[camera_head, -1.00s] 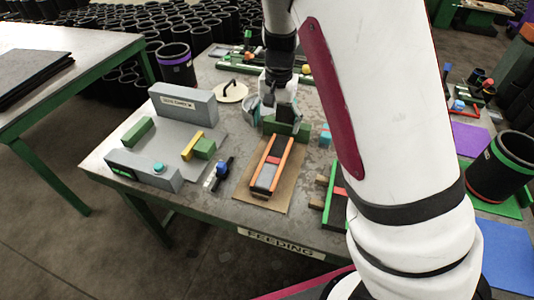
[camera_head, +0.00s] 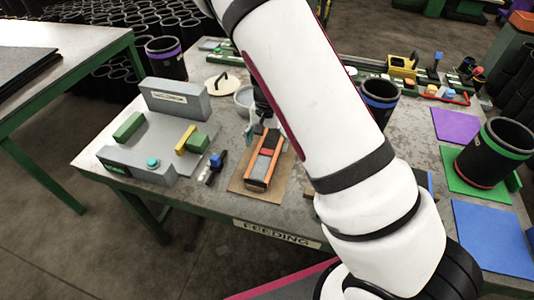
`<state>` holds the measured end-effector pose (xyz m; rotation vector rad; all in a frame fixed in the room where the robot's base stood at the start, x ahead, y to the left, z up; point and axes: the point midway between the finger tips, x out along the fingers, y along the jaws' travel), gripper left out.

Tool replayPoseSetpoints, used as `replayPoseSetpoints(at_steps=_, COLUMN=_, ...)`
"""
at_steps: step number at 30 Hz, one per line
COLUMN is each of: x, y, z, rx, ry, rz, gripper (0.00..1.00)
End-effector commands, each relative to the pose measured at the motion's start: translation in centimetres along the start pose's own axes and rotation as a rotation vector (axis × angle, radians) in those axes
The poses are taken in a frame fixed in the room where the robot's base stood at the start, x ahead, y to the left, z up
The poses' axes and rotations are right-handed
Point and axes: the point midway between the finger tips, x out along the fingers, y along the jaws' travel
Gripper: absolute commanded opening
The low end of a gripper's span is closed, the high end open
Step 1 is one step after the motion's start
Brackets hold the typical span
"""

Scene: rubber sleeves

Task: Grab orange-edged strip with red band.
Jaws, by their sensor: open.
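The orange-edged strip (camera_head: 262,170) lies on a brown board on the table. It has orange long sides, a grey patch at its near end and a red band (camera_head: 266,152) across its middle. My gripper (camera_head: 259,128) is open just above the far end of the strip, pointing down. Its fingers are small and partly dark in this view, and I cannot tell whether they touch the strip. My white arm covers the area to the right of the strip.
A grey fixture (camera_head: 150,150) with green and yellow blocks stands left of the brown board (camera_head: 240,182). A small blue-topped clamp (camera_head: 215,162) sits between them. A round grey bowl (camera_head: 244,98) is behind the gripper. Black sleeves (camera_head: 378,98) stand to the right.

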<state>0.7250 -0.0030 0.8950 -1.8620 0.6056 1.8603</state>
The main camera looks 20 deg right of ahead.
Motion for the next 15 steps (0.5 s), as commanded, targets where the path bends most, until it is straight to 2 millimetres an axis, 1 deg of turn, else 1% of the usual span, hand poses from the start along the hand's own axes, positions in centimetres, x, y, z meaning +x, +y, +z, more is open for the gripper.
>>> replayPoseSetpoints(at_steps=1, x=0.8, y=0.1, z=0.1, rx=0.000, ry=-0.003, rz=0.004, gripper=0.82)
replayPoseSetpoints(at_steps=3, x=1.8, y=0.1, z=0.1, rx=0.000, ry=-0.003, rz=0.003, gripper=0.82)
replayPoseSetpoints(at_steps=6, x=2.8, y=0.0, z=0.1, rx=0.000, ry=-0.002, rz=0.002, gripper=0.82)
replayPoseSetpoints(at_steps=9, x=3.3, y=0.0, z=0.1, rx=-0.001, ry=-0.002, rz=0.001, gripper=0.82)
replayPoseSetpoints(at_steps=15, x=3.3, y=-0.1, z=0.1, rx=-0.001, ry=-0.001, rz=0.000, gripper=0.82)
